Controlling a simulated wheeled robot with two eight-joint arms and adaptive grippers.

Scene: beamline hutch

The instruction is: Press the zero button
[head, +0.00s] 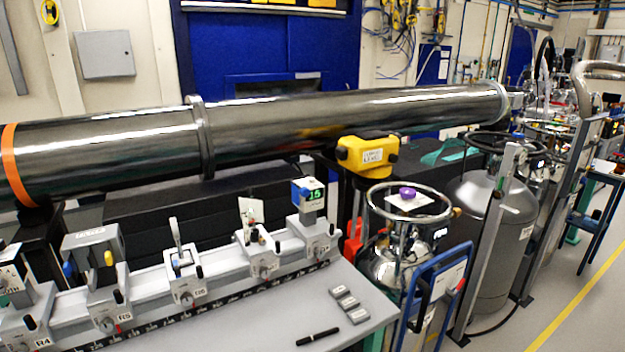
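No button marked zero can be made out at this size. A small white and blue box with a lit green display (309,195) stands on the right-hand carrier of the bench rail; the digits look like 15. Further left, a grey box (92,240) on the carrier marked R5 has a blue knob (68,269) and a yellow knob (109,258) at its front. Neither of my grippers shows in the head view.
The rail (208,289) with several carriers runs along the grey table (262,329). A black pen (318,337) and small grey blocks (347,302) lie in front. A long dark pipe (300,120) crosses behind. Gas vessels (495,240) and a blue frame (437,290) stand right.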

